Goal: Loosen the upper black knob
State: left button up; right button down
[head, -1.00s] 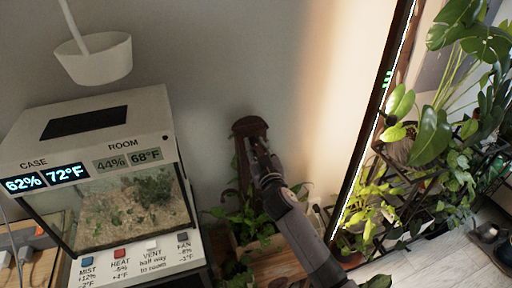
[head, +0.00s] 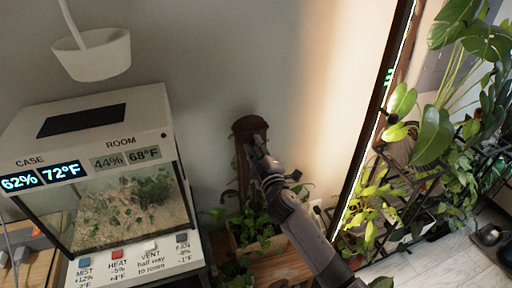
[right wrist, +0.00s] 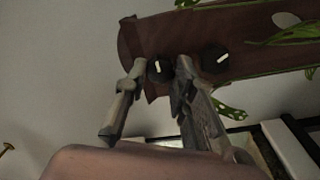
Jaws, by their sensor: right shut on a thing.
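A brown wooden post (head: 249,123) with a rounded top stands against the wall in the head view. In the right wrist view the brown board (right wrist: 185,32) crosses the top, its rounded end at the left. Two black knobs with white marks sit on it. The upper black knob (right wrist: 160,69), nearer the rounded end, is between the fingertips of my right gripper (right wrist: 161,70), which is shut on it. The other black knob (right wrist: 215,60) is just right of the right finger. In the head view my right gripper (head: 256,145) hides the knobs. My left gripper is not in view.
A glass case (head: 130,205) with a lit display stands at the left, under a hanging white pot (head: 92,58). Leafy plants (head: 262,225) crowd the post's foot. A dark-framed mirror or window edge (head: 372,120) and a plant rack stand to the right.

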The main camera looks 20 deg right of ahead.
jog(key=n, duration=0.5)
jog(key=shift+y, duration=0.3)
jog(key=n+p, duration=0.1)
jog(key=n, duration=0.3)
jog(key=shift+n, duration=0.4)
jog(key=n+p, duration=0.1)
jog(key=n, duration=0.3)
jog(key=shift+d+n+y, duration=0.1)
jog(key=shift+n+y, duration=0.2)
jog(key=shift+n, duration=0.1)
jog(key=shift+f+n+p, duration=0.2)
jog(key=shift+n+p, duration=0.8)
jog(key=shift+n, duration=1.2)
jog(key=c, duration=1.3)
grip_release()
jog(key=shift+c, duration=0.2)
jog(key=shift+r, duration=0.1)
jog(key=shift+s, duration=0.1)
